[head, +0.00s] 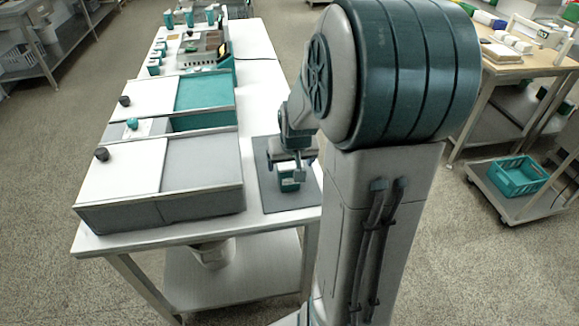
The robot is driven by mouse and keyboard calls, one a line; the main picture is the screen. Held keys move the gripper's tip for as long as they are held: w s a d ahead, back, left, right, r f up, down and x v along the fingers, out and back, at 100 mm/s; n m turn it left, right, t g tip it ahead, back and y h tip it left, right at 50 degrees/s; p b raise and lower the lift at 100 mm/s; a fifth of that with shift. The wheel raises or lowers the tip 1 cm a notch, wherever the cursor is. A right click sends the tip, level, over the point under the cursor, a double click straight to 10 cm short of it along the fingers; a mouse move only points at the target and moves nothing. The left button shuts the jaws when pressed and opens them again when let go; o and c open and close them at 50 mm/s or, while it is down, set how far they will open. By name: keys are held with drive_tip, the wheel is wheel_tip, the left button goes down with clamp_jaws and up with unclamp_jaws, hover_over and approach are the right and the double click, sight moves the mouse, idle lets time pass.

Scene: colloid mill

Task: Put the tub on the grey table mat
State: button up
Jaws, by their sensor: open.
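My gripper (292,172) is open and points down right at the tub's top. One finger shows in front of the tub's upper part. I cannot tell whether the fingers touch it, and my arm hides part of the mat's far side.
A large grey box (160,215) with a white and grey top stands left of the mat. Behind it are a teal-topped box (205,92) and several small teal containers at the table's far end. The white table (255,85) has a clear strip beyond the mat.

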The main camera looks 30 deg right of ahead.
drive_tip(key=d+v, duration=0.1)
drive_tip(key=v, duration=0.5)
drive_tip(key=s+a+r+n+g+y, duration=0.1)
drive_tip(key=s+a+r+n, duration=0.1)
drive_tip(key=s+a, duration=1.1)
drive_tip(key=shift+s+a+r+n, duration=0.35)
drive_tip(key=shift+s+n, duration=0.15)
drive_tip(key=shift+s, duration=0.25)
